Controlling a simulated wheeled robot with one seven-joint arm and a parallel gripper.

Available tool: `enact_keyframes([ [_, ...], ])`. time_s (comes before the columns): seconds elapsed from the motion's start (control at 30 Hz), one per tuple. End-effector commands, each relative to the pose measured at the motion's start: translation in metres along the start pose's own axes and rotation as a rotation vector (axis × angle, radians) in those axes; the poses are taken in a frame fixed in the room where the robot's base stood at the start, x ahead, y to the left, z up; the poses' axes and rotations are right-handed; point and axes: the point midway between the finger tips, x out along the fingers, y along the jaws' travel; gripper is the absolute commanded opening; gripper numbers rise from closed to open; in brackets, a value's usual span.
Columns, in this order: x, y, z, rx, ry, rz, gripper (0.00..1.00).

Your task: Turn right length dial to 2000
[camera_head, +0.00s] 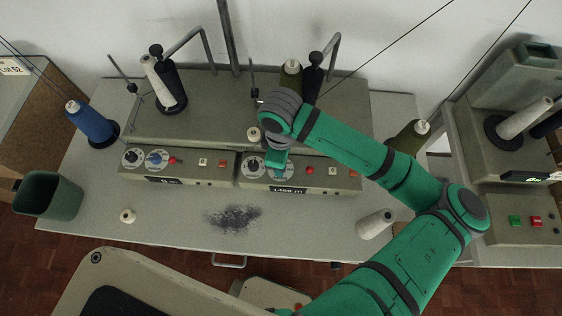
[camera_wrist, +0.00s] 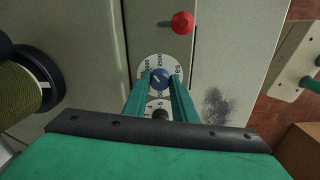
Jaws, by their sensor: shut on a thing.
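The right length dial is a blue knob (camera_wrist: 160,77) on a white numbered scale plate (camera_wrist: 150,66), seen in the wrist view. My gripper (camera_wrist: 161,84) is shut on the blue knob, one green finger on each side. Figures show around the knob, some at its far side, but the fingers cover part of the scale; I cannot read the pointer's exact setting. In the head view my gripper (camera_head: 277,168) reaches down onto the right control panel (camera_head: 330,181) and hides most of this dial. A black knob (camera_wrist: 160,114) on a neighbouring dial shows between the fingers.
The left panel (camera_head: 204,176) has similar dials. Dark lint (camera_head: 235,218) lies in front.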

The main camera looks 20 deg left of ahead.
Motion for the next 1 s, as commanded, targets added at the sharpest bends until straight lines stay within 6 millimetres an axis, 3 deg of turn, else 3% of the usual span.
enact_keyframes([
  [0.3,-0.0006,0.0003,0.0005,-0.128,0.000,0.001,0.02],
  [0.83,-0.0008,0.0004,0.0005,-0.155,-0.001,0.001,0.02],
  [0.87,-0.0008,0.0004,0.0005,-0.155,-0.001,0.001,0.27],
  [0.9,-0.0007,0.0004,0.0005,-0.155,-0.001,0.001,0.36],
  [0.93,-0.0007,0.0003,0.0005,-0.155,-0.001,0.001,0.43],
  [1.0,-0.0006,0.0003,0.0004,-0.155,-0.001,0.001,0.43],
])
